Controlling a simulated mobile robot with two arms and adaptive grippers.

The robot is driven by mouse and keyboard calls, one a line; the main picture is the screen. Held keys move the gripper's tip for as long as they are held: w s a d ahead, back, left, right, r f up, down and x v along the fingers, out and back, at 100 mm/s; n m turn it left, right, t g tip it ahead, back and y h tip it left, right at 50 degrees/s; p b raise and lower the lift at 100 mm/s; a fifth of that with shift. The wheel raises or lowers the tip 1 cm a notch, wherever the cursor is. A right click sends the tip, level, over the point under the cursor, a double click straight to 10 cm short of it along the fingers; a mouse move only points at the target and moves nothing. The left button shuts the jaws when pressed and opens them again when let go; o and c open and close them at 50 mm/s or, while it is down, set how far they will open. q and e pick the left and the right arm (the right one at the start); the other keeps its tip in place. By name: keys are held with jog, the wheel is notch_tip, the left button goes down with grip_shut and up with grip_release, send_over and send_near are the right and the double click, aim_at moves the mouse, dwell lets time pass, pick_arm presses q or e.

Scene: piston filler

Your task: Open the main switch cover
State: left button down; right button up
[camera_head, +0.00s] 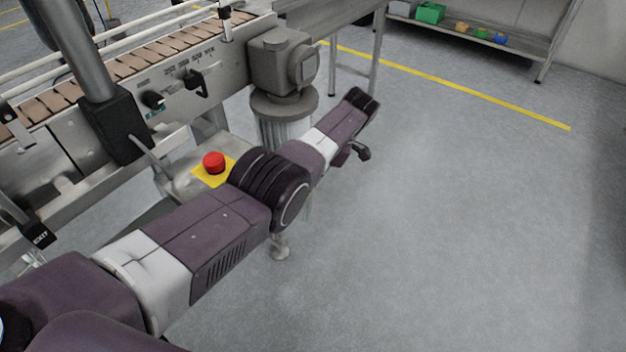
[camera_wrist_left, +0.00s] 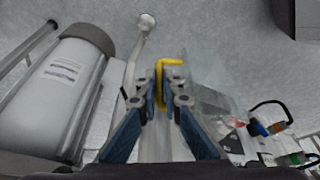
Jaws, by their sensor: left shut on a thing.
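My left gripper (camera_wrist_left: 162,101) is shut on a yellow bent handle (camera_wrist_left: 161,72) in the left wrist view. The handle's bent end sticks out past the fingertips. A clear, see-through panel, seemingly the main switch cover (camera_wrist_left: 212,78), shows beside the handle. How the handle joins it is not clear. Behind and to the right of the panel are grey and dark electrical parts (camera_wrist_left: 218,103). In the head view my left arm reaches from the lower left across the middle, and its fingertips and the cover are hidden. My right gripper is in neither view.
A conveyor (camera_head: 150,55) and its motor (camera_head: 283,60) stand behind my arm. A red button (camera_head: 213,162) on a yellow plate sits close to the arm. A shelf with coloured bins (camera_head: 430,13) is at the far back. The floor at right is clear.

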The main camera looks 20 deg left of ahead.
pick_arm(q)
jog(key=shift+s+a+f, duration=0.1)
jog(key=shift+s+a, duration=0.2)
jog(key=shift+a, duration=0.2)
jog(key=c, duration=2.4)
grip_release()
jog(key=shift+w+d+r, duration=0.1)
jog(key=shift+d+r, duration=0.05)
jog(key=shift+r, duration=0.2)
jog(key=v, duration=1.1)
jog(key=shift+d+r, duration=0.2)
jog(key=shift+d, duration=0.25)
jog(key=shift+w, duration=0.1)
